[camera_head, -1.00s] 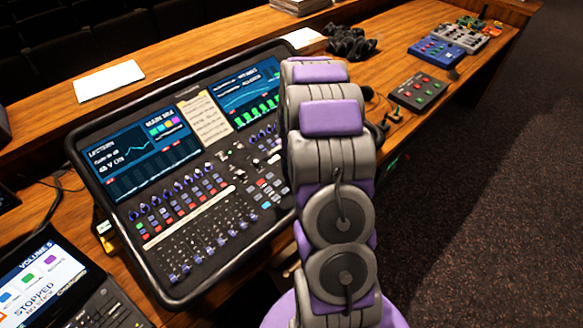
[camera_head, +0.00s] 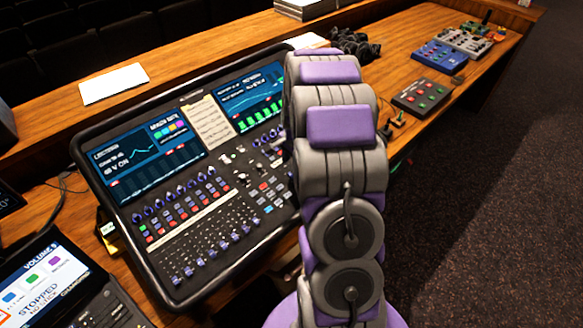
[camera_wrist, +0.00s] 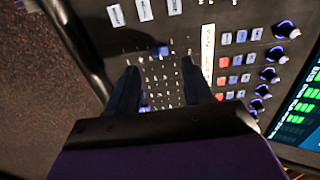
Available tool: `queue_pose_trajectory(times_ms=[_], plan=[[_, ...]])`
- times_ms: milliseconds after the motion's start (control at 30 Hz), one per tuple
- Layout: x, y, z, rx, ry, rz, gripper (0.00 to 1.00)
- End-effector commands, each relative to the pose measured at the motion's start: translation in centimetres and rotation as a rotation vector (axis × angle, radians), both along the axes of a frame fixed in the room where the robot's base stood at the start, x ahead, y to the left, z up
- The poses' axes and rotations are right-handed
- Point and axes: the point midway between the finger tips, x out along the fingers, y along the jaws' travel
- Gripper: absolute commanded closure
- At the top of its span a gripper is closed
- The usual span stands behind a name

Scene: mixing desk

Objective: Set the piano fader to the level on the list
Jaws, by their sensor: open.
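The mixing console (camera_head: 136,222) fills the left middle of the head view. Its row of blue-capped faders (camera_head: 212,254) runs along the lower edge. A beige paper list (camera_head: 208,122) sits between the console's two screens; its writing is too small to read. In the wrist view, my gripper (camera_wrist: 160,67) is open, its two dark fingers apart over the fader area. A blue fader cap (camera_wrist: 161,51) shows between and beyond the fingertips, and another cap (camera_wrist: 143,108) lies lower. I cannot tell which fader is the piano's. My arm hides the console's right side in the head view.
Knobs (camera_wrist: 286,30) and coloured buttons (camera_wrist: 223,64) lie right of the fingers in the wrist view. A device reading "STOPPED" (camera_head: 45,284) stands at lower left. Effect boxes (camera_head: 422,95) lie along the wooden desk (camera_head: 400,52) at right. White paper (camera_head: 113,83) lies behind the console.

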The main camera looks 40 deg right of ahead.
Motion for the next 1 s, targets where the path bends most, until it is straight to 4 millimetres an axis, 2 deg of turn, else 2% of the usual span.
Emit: queue_pose_trajectory(times_ms=[33, 300, 500, 700, 1000], plan=[[0.0, -0.2, 1.5, -0.004, -0.006, -0.001, 0.49], [-0.6, -0.3, 7.4, -0.003, -0.004, -0.001, 0.49], [-0.9, -0.2, 10.4, -0.001, -0.002, -0.001, 0.49], [-1.1, -0.2, 11.6, 0.001, 0.001, -0.001, 0.49], [-1.1, -0.2, 11.7, 0.001, 0.001, -0.001, 0.49]])
